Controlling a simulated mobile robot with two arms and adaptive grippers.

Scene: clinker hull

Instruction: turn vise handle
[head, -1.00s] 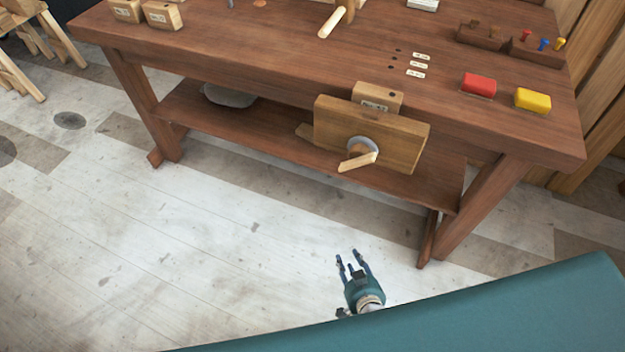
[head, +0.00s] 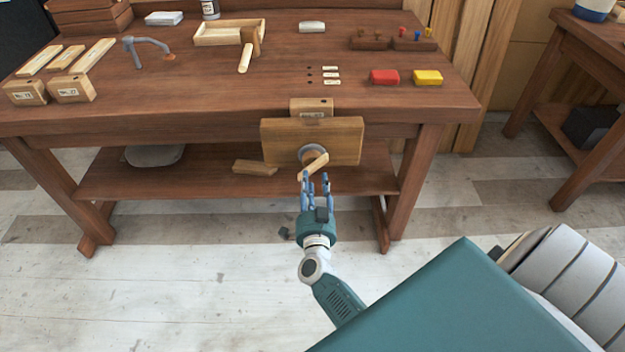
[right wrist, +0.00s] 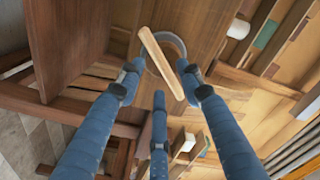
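The wooden vise jaw (head: 345,140) is on the front of the workbench, with a block marked with a label (head: 311,107) behind its top edge. The vise handle (head: 313,166) is a pale wooden bar on a grey round hub, tilted up to the right. My right gripper (head: 315,177) is right at the handle's lower end in the head view. In the right wrist view, the handle (right wrist: 161,64) runs diagonally between the spread blue fingers (right wrist: 158,80), which are open; I cannot tell whether any finger touches it. My left gripper is not in view.
The workbench (head: 200,90) carries a hammer-like mallet (head: 247,55), a red block (head: 384,77), a yellow block (head: 427,77) and labelled wooden blocks (head: 72,89). A lower shelf (head: 210,176) runs behind the vise. The floor (head: 180,290) in front is clear.

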